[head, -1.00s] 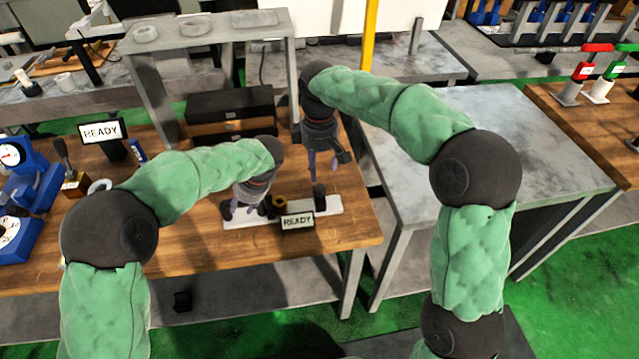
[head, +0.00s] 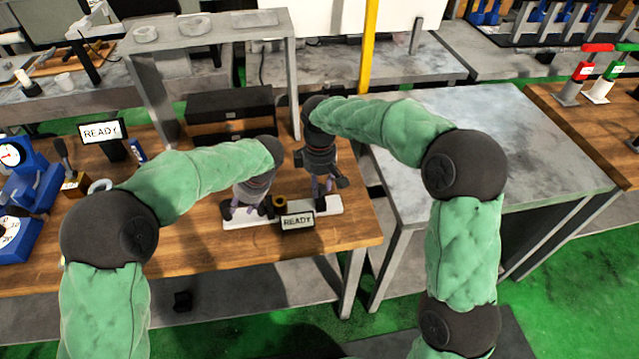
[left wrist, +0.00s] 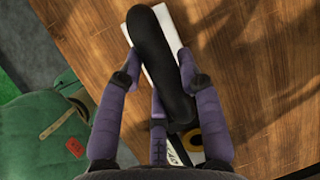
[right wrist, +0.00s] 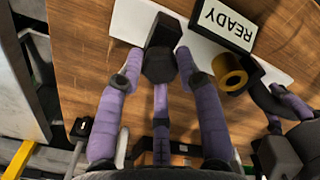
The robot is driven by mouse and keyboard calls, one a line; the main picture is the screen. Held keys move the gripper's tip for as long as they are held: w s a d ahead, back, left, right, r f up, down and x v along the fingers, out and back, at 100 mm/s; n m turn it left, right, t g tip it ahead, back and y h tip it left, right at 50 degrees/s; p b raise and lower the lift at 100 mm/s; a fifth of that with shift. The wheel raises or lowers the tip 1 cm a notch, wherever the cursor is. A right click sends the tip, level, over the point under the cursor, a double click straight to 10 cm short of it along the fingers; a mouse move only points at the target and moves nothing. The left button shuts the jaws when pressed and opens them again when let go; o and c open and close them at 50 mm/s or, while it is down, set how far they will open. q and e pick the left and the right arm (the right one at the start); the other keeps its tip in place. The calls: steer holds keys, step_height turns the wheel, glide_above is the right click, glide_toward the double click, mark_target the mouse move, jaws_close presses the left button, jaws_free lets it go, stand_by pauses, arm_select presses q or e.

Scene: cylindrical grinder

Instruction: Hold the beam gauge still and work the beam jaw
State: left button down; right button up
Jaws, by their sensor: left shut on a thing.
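The beam gauge lies on the wooden bench as a pale bar (head: 337,205) with black parts on it. A gold ring (head: 279,201) sits near its middle. My left gripper (head: 245,209) is shut on the long black grip (left wrist: 160,65) at the gauge's left end. My right gripper (head: 320,203) is down at the right end. In the right wrist view its fingers stand apart on either side of the black beam jaw (right wrist: 160,62), with a gap showing at the left finger. The gold ring also shows there (right wrist: 229,73).
A READY sign (head: 298,221) stands in front of the gauge. Another READY display (head: 101,131) stands at the back left, near blue dial instruments (head: 30,185). A dark box (head: 230,105) and a grey stand (head: 150,90) are behind. Bare wood lies in front.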

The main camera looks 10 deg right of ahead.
steer(key=shift+a, duration=2.25)
steer(key=shift+c, duration=0.3)
steer(key=o, duration=0.9)
steer(key=shift+c, duration=0.2)
step_height(320, 180, up, 12)
